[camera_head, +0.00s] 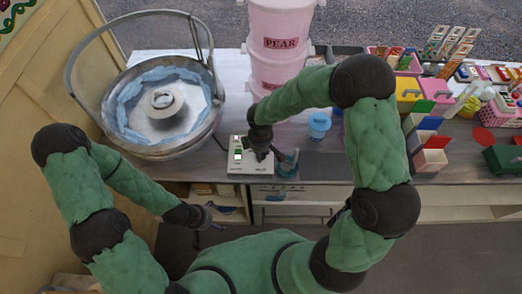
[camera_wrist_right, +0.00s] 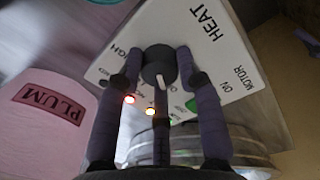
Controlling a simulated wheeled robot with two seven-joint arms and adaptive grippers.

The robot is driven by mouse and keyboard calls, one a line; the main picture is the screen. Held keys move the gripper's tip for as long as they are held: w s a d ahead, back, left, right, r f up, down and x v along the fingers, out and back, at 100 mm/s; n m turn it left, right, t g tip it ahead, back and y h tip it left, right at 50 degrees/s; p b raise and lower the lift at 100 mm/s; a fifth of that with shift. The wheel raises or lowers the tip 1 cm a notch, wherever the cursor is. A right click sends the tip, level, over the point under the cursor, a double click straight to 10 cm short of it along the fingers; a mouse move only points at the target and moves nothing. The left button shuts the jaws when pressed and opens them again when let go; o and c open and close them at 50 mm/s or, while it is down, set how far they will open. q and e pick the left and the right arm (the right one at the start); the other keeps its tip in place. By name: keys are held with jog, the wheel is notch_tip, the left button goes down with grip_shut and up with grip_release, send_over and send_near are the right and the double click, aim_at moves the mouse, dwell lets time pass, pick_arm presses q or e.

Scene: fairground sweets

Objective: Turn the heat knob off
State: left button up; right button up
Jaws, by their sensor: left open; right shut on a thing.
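The control panel (camera_head: 235,166) is a white box on the counter's front edge, with a lit green switch. In the right wrist view the panel (camera_wrist_right: 208,40) carries the words HEAT, MOTOR and ON. The round dark heat knob (camera_wrist_right: 158,62) has a pale pointer mark facing the bottom of that picture. My right gripper (camera_wrist_right: 160,72) is shut on the knob, with its fingers around it. In the head view my right gripper (camera_head: 262,152) reaches down onto the panel and hides the knob. My left gripper (camera_head: 208,217) is open and empty, in front of the counter.
A metal bowl (camera_head: 190,143) with a raised hoop handle stands left of the panel. Pink PEAR tubs (camera_head: 280,42) are stacked behind it. A small blue pot (camera_head: 319,123) is to the right. Red (camera_wrist_right: 129,99) and yellow (camera_wrist_right: 150,111) lights glow beside the knob.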

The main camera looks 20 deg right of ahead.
jog(key=shift+w, duration=0.1)
dwell(0.4)
jog(key=o, duration=1.2)
jog(key=shift+c, duration=0.2)
jog(key=shift+r, duration=0.1)
notch_tip(320, 180, up, 12)
jog(key=shift+s+a, duration=0.2)
jog(key=shift+s, duration=0.1)
